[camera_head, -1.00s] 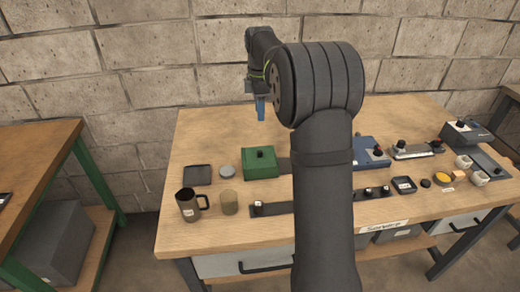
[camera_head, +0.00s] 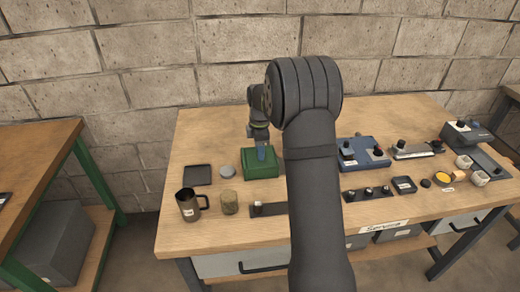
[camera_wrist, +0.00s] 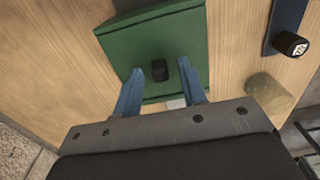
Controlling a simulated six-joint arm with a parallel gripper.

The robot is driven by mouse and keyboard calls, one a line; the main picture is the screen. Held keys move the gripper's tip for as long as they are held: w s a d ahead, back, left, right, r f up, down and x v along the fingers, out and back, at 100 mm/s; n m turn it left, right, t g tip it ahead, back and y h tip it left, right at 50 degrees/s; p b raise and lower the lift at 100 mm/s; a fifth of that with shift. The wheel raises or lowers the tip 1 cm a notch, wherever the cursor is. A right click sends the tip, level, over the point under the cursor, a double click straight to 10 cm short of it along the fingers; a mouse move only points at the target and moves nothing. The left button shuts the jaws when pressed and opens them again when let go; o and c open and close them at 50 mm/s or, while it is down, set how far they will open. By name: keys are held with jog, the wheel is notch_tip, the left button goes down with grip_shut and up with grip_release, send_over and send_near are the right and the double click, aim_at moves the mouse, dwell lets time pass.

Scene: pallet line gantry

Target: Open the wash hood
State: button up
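A green box (camera_head: 262,171) stands on the wooden bench. It is the likeliest wash hood, though no label confirms this. In the wrist view, its green top (camera_wrist: 177,36) carries a short black knob (camera_wrist: 159,70). My gripper (camera_wrist: 160,67) is open, with one blue finger to each side of the knob in the picture and gaps on both sides. In the head view, my gripper (camera_head: 262,153) is directly over the box and hides the knob. The exact height of the fingertips over the top is unclear. The box looks closed.
A dark mug (camera_head: 187,206), a tan cylinder (camera_head: 229,203), a grey disc (camera_head: 227,171) and a black tray (camera_head: 197,175) stand left of and in front of the box. A dark rail (camera_head: 272,209) lies in front. A blue unit (camera_head: 366,152) stands right.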

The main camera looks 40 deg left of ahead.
jog(key=shift+c, duration=0.2)
grip_shut()
jog(key=shift+d, duration=0.1)
jog(key=w+d, duration=0.7)
jog(key=w, duration=0.1)
jog(key=shift+d, duration=0.35)
jog(key=shift+o, duration=0.2)
grip_release()
